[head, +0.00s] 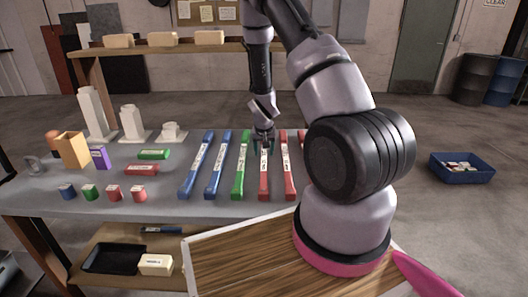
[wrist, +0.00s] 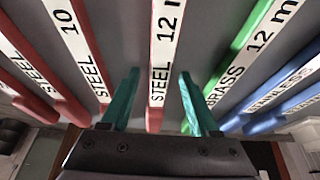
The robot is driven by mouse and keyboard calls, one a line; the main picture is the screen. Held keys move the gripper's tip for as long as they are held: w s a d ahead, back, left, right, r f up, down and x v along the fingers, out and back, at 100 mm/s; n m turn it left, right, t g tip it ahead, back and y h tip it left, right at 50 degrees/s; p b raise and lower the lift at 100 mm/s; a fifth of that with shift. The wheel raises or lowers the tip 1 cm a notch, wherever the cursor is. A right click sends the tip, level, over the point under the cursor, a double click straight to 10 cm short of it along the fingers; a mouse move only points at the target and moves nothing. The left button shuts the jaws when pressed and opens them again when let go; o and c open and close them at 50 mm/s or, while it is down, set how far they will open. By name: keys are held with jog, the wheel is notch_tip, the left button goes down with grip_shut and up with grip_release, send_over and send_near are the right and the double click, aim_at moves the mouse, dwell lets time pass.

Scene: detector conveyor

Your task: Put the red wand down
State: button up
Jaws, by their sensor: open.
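Several wands lie side by side on the grey table (head: 160,207). The red wand (head: 264,178) labelled "STEEL 12" lies between the green wand (head: 240,170) and another red wand (head: 288,175). My gripper (head: 264,146) is over its far part. In the wrist view my gripper (wrist: 159,78) is open, with one teal finger on each side of the red wand (wrist: 154,118). Gaps show between wand and fingers. The green wand (wrist: 243,45), labelled "BRASS 12", is just right of the right finger. My arm hides part of the rightmost red wand in the head view.
Two blue wands (head: 194,172) lie left of the green one. Small coloured blocks (head: 110,192), a tan box (head: 73,150) and white stepped pieces (head: 131,124) stand at the table's left. A blue bin (head: 461,173) is on the floor at right.

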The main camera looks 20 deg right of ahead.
jog(key=v, duration=1.2)
notch_tip(320, 180, up, 11)
jog(key=y, duration=0.1)
send_over(264, 160)
jog(key=s+a, duration=0.2)
jog(key=s, duration=0.1)
jog(key=s+a+r+t+y, duration=0.1)
jog(key=s+r, duration=0.2)
jog(key=r, duration=0.2)
jog(key=s+a+r+t, duration=0.1)
jog(key=s+r, duration=0.2)
jog(key=r, duration=0.2)
jog(key=s+a+r+t+y, duration=0.1)
jog(key=s+a+r, duration=0.3)
jog(key=s+r, duration=0.7)
jog(key=s, duration=0.4)
jog(key=shift+y, duration=0.4)
jog(key=shift+a+r, duration=0.1)
